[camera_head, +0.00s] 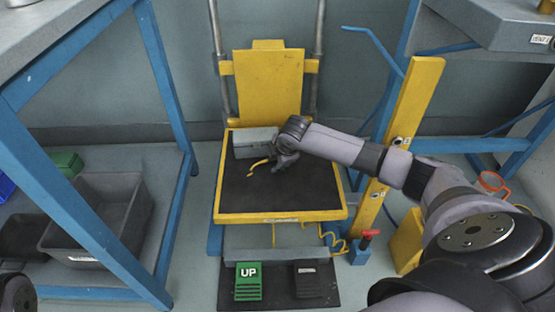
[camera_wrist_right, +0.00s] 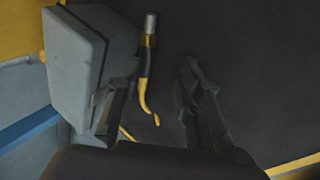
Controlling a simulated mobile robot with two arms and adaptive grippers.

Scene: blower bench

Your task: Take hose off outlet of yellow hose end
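A grey box-shaped unit (camera_head: 254,142) sits on the black mat of a yellow-edged platform. In the right wrist view the unit (camera_wrist_right: 75,70) is at the left. A thin yellow hose end (camera_head: 258,163) shows beside my right gripper (camera_head: 285,160). In the wrist view the yellow hose end (camera_wrist_right: 144,92) has a dark section and a curved lower tip, and meets a short metal tube, apparently the outlet (camera_wrist_right: 150,22). My right gripper (camera_wrist_right: 160,68) is open, its fingers either side of the hose, which is nearer the left finger. Contact cannot be told. My left gripper is out of view.
The black mat (camera_head: 300,195) is mostly bare around the unit. A yellow backrest panel (camera_head: 268,85) rises behind it and a yellow post (camera_head: 412,110) stands at the right. Blue-framed benches flank both sides. A green UP pedal (camera_head: 248,283) lies on the floor in front.

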